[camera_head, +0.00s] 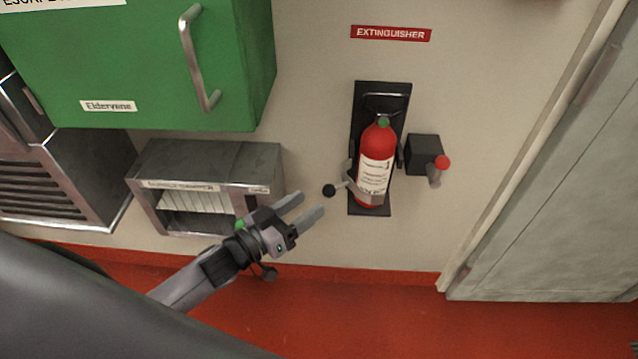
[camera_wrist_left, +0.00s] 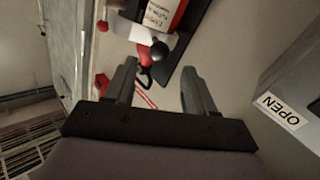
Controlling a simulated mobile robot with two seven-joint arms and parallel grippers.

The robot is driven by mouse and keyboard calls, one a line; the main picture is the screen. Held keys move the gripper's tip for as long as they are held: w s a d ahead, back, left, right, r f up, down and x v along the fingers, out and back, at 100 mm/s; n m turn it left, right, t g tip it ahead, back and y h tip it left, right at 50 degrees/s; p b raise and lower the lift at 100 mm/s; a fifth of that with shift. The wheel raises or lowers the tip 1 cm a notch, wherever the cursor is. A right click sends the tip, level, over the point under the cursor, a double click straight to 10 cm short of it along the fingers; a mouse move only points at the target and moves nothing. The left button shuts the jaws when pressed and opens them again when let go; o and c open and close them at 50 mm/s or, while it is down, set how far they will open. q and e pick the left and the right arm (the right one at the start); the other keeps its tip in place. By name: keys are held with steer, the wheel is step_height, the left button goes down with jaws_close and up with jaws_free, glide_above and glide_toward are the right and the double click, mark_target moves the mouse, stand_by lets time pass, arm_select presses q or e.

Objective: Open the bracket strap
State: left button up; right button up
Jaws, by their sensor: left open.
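A red fire extinguisher (camera_head: 376,160) stands upright in a black wall bracket (camera_head: 400,98); its lower part shows in the left wrist view (camera_wrist_left: 160,14). A grey strap (camera_head: 370,190) is around its lower body, with a lever ending in a black ball knob (camera_head: 329,191) sticking out to the left. The knob also shows in the left wrist view (camera_wrist_left: 159,51), ahead of the fingers. My left gripper (camera_head: 308,206) is open and empty, a little below and left of the knob, apart from it. My right gripper is not in view.
A metal box with an open front (camera_head: 262,160) is on the wall left of the bracket, close to my left gripper. A black box with a red-knobbed lever (camera_head: 424,153) is right of the extinguisher. A green cabinet (camera_head: 140,60) hangs upper left. A grey door (camera_head: 570,200) stands right.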

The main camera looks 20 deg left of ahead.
mark_target(327, 191)
arm_select(q)
steer(key=shift+b+x, duration=0.3)
steer(key=shift+x, duration=3.3)
jaws_close()
steer(key=shift+a, duration=0.1)
